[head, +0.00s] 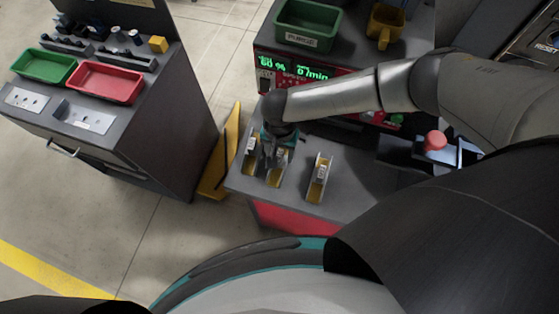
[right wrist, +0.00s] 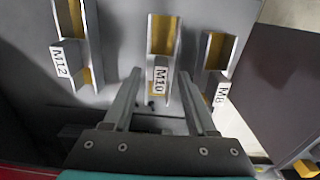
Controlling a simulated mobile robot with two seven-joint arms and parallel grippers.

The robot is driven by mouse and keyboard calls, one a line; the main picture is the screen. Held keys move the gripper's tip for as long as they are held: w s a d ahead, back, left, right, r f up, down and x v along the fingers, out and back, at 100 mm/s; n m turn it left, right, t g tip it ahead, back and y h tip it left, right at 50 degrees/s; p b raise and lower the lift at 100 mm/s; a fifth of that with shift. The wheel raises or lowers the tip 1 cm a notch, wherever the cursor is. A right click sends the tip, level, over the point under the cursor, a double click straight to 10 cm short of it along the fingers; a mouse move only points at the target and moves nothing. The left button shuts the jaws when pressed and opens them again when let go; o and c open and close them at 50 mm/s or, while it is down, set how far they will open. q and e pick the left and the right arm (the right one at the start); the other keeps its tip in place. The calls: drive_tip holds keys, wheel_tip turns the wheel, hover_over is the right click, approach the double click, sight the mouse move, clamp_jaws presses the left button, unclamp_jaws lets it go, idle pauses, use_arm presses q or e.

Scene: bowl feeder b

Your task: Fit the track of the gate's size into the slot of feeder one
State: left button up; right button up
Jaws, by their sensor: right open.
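Three short metal tracks with yellow channels stand on the grey top. In the right wrist view their tags read M12 (right wrist: 68,65), M10 (right wrist: 160,78) and M8 (right wrist: 217,88). In the head view they are M8 (head: 250,153) at left, M10 (head: 277,172) in the middle and M12 (head: 318,178) at right. My right gripper (right wrist: 160,100) is open above the top, its fingers either side of the M10 track's tagged end. It also shows in the head view (head: 272,150), and I cannot tell whether it touches. The gate's size and feeder slot are not discernible. My left gripper is not in view.
A machine with a green-lit display (head: 300,70) stands behind the tracks. Above it are a green bin (head: 308,25) and a yellow mug (head: 385,25). A red button (head: 435,140) is at right. A dark cabinet with green (head: 42,66) and red (head: 106,82) trays stands left.

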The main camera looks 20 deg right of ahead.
drive_tip(key=shift+f, duration=0.8)
clamp_jaws()
drive_tip(key=shift+w, duration=0.1)
